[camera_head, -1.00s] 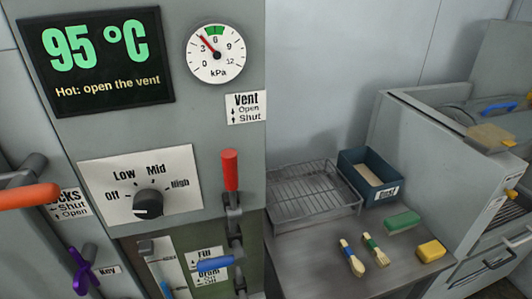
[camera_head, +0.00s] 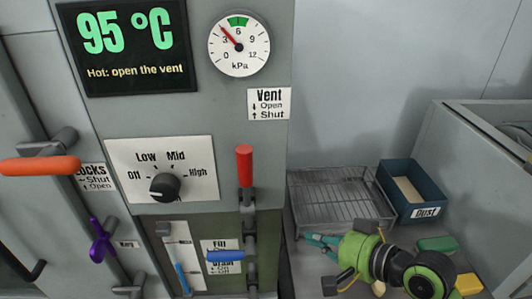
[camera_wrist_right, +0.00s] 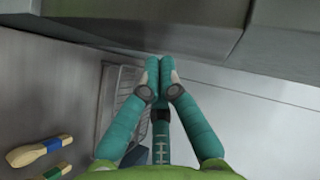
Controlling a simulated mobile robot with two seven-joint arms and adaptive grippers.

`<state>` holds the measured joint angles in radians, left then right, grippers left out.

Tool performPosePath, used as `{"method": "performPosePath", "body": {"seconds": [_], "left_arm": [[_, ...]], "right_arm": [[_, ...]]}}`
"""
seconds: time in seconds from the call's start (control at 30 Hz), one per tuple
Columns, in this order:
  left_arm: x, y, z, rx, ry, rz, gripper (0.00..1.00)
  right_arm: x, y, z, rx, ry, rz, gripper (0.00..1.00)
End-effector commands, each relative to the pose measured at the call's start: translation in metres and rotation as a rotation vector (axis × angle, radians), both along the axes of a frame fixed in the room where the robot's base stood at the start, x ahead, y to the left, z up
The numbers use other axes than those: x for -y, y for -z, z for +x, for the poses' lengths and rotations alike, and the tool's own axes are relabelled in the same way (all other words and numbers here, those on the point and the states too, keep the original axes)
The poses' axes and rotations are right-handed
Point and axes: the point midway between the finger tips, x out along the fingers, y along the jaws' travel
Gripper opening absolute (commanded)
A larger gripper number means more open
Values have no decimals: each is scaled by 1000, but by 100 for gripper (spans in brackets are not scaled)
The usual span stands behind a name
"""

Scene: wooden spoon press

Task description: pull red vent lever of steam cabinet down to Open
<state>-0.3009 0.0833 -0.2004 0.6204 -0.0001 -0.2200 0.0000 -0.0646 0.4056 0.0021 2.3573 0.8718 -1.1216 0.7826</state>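The red vent lever (camera_head: 244,165) stands upright on the grey steam cabinet front (camera_head: 225,120), just under the Vent label (camera_head: 269,104), whose arrows read down for Open and up for Shut. My right gripper (camera_head: 308,241), with teal fingers and a green body, is low and to the right of the lever, in front of the side counter and apart from the lever. In the right wrist view its fingertips (camera_wrist_right: 160,68) meet with nothing visible between them. The lever cannot be made out in the wrist view. My left gripper is out of view.
The display (camera_head: 128,45) reads 95 °C, "Hot: open the vent". A wire rack (camera_head: 335,196) and blue Dust box (camera_head: 413,190) stand on the right counter.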

Motion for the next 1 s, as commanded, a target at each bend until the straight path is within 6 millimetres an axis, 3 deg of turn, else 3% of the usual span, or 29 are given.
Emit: {"method": "performPosePath", "body": {"seconds": [0.03,0.1,0.2,0.33,0.5,0.87,1.0], "left_arm": [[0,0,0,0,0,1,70],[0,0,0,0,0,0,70],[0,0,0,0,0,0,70],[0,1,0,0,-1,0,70],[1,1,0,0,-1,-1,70],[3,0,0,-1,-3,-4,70],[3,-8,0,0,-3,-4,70]], "right_arm": [[-5,-40,4,30,-18,101,0],[-12,-86,1,36,-52,243,0],[-21,-140,-11,23,-114,405,0],[-29,-185,-29,-14,-185,540,0],[-32,-208,-42,-46,-230,611,0],[-34,-210,-42,-51,-233,619,0],[-42,-212,-37,-52,-233,623,0]]}}
